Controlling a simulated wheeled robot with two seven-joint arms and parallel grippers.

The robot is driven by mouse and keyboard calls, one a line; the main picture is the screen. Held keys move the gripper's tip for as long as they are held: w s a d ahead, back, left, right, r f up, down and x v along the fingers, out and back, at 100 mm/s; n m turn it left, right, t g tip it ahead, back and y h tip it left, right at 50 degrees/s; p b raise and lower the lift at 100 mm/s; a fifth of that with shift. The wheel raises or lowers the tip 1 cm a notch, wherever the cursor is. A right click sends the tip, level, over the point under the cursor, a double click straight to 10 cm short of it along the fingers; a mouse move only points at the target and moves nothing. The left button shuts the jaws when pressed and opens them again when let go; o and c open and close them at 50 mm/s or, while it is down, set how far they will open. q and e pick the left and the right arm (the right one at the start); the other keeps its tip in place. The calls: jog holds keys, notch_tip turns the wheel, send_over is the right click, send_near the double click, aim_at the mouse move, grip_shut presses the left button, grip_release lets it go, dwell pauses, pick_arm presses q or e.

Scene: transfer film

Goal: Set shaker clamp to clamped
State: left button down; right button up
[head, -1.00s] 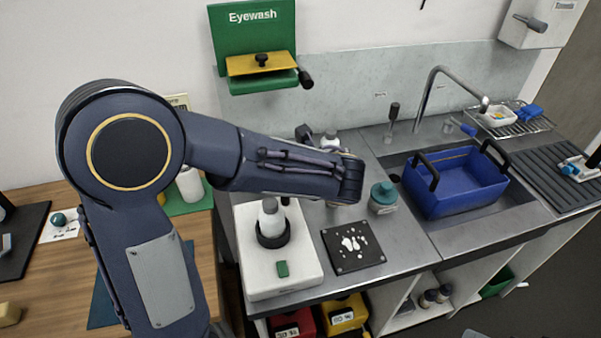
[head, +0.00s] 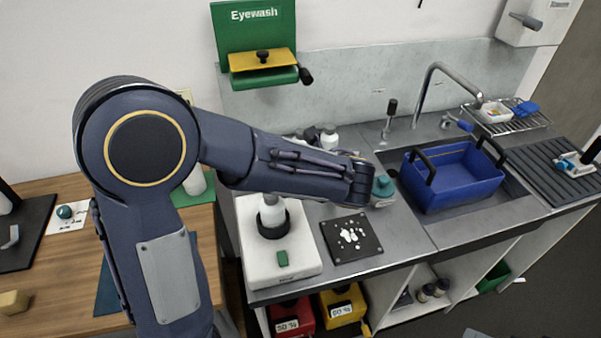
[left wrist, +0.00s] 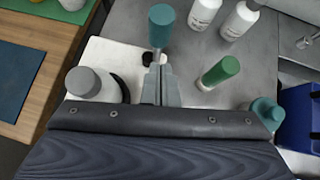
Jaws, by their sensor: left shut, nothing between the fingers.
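The shaker (head: 252,272) is a white box with a green block on its front, on the left part of the steel counter. A grey-topped vessel (head: 272,214) stands in its black ring; the vessel (left wrist: 84,82) also shows in the left wrist view. A teal-topped handle (left wrist: 162,24) on a thin stem rises by a black round part at the shaker's back edge. My left gripper (left wrist: 158,72) is shut and empty, its tips at or just in front of that stem; contact is unclear. In the head view my forearm hides the gripper and handle. My right gripper is out of view.
A black plate with white spots (head: 332,230) lies right of the shaker. A green-capped tube (left wrist: 219,72), two white bottles and a teal-lidded jar (head: 383,190) stand nearby. A blue basket (head: 462,190) sits in the sink. A wooden table (head: 60,285) is at left.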

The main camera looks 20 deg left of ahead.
pick_arm(q)
jog(key=b+v, duration=0.1)
jog(key=v, duration=0.9)
jog(key=shift+r, duration=0.2)
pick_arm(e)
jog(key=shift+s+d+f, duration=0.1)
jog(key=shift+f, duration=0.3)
pick_arm(q)
jog(key=shift+d, duration=0.1)
